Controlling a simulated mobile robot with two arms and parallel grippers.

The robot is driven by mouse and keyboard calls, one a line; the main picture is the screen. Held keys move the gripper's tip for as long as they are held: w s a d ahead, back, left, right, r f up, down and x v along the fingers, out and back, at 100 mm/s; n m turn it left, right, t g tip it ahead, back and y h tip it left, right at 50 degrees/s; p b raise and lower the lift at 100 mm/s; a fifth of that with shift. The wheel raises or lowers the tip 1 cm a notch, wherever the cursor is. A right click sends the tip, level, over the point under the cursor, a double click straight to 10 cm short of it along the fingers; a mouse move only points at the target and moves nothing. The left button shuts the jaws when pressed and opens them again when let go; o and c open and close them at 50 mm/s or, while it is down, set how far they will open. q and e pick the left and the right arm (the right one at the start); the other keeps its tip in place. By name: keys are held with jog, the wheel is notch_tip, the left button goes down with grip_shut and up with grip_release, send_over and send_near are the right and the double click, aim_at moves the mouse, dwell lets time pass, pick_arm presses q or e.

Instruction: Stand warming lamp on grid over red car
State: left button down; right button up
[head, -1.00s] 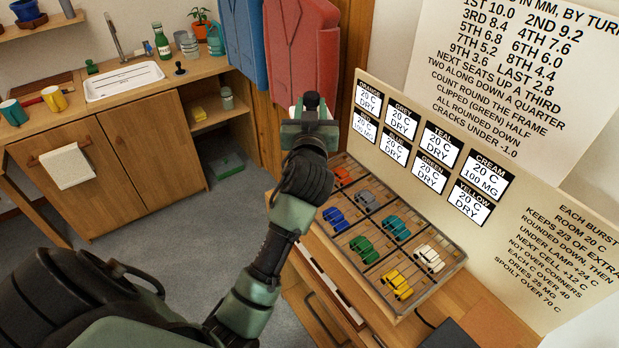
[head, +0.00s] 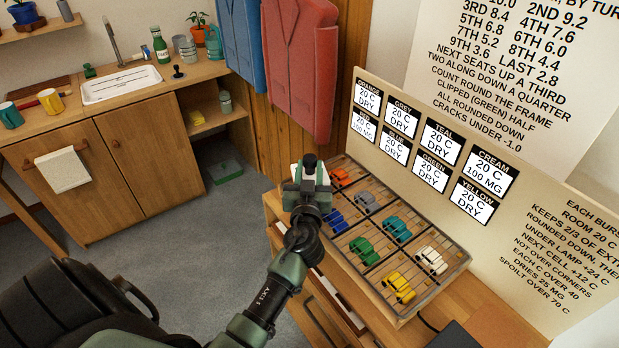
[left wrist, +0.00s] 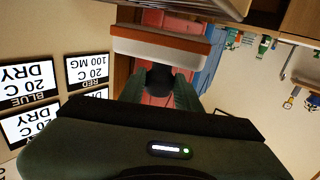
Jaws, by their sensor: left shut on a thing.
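My left gripper (head: 308,190) is shut on the warming lamp (head: 323,173), at the grid's far left corner. The lamp is a pale block with a black knob. In the left wrist view the green fingers (left wrist: 160,92) grip the black stem, and the lamp's white and orange body (left wrist: 158,46) lies beyond them. The wire grid (head: 443,285) holds small cars in two rows. The red car is not visible; the gripper and lamp cover the near row's far-left cell. I cannot tell whether the lamp touches the grid. My right gripper is not in view.
On the grid, the orange car (head: 340,177) is beside the lamp and the blue car (head: 334,220) is just nearer. Grey, teal, green, cream and yellow cars fill other cells. A label board (head: 520,245) stands along the grid's right side. Coats hang behind.

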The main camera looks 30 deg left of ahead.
pick_arm(q)
notch_tip(320, 180, down, 2)
jog(key=shift+f, duration=0.1)
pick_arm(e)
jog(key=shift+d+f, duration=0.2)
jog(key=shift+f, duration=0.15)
pick_arm(q)
jog(key=shift+f+b, duration=0.1)
jog(key=shift+b, duration=0.35)
jog(key=c, duration=1)
grip_release()
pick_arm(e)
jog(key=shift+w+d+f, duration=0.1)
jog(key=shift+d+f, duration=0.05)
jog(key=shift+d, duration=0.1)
